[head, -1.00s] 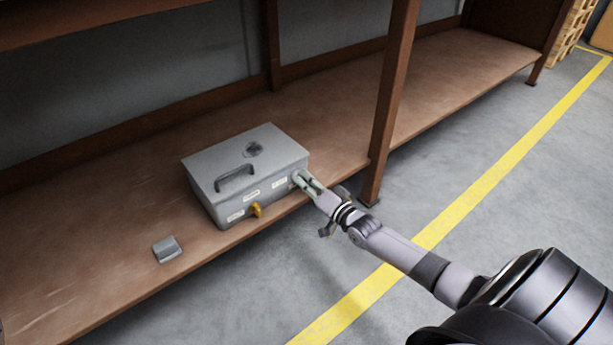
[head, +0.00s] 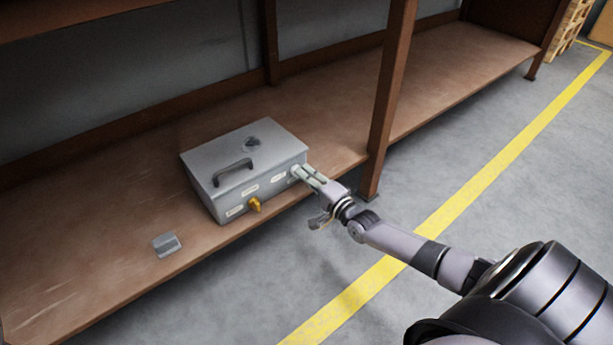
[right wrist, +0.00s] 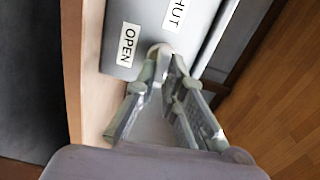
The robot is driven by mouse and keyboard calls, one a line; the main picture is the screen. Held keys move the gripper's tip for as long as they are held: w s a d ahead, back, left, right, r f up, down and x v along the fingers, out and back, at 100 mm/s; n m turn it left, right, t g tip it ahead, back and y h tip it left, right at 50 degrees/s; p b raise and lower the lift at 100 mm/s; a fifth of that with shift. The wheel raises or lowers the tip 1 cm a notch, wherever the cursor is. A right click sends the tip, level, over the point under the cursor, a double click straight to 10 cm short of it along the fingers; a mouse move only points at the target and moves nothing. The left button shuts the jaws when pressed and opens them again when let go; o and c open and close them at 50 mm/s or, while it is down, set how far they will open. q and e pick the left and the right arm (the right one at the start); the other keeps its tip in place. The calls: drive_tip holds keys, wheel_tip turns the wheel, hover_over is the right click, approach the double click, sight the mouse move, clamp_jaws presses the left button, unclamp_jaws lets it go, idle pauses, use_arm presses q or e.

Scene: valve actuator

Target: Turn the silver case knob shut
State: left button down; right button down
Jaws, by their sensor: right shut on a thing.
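The grey metal case (head: 225,160) sits on the brown shelf with a dark handle on its lid. My right gripper (head: 304,174) reaches its front face from the right, fingers closed around the pale round knob (head: 295,171) at the right end. The right wrist view shows the fingers (right wrist: 160,75) shut on the knob (right wrist: 158,48), which they mostly hide. I cannot tell which way the knob points. My left gripper is not in view.
A yellow knob (head: 254,205) sticks out of the case front, left of my gripper. A small grey metal piece (head: 166,245) lies on the shelf (head: 90,265) near its front edge. A brown post (head: 388,110) stands close to the right of the case.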

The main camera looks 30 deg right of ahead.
idle(0.3)
drive_tip(key=c, duration=1.7)
unclamp_jaws()
drive_tip(key=s, duration=0.8)
drive_tip(key=s+d, duration=0.1)
drive_tip(key=s, duration=0.3)
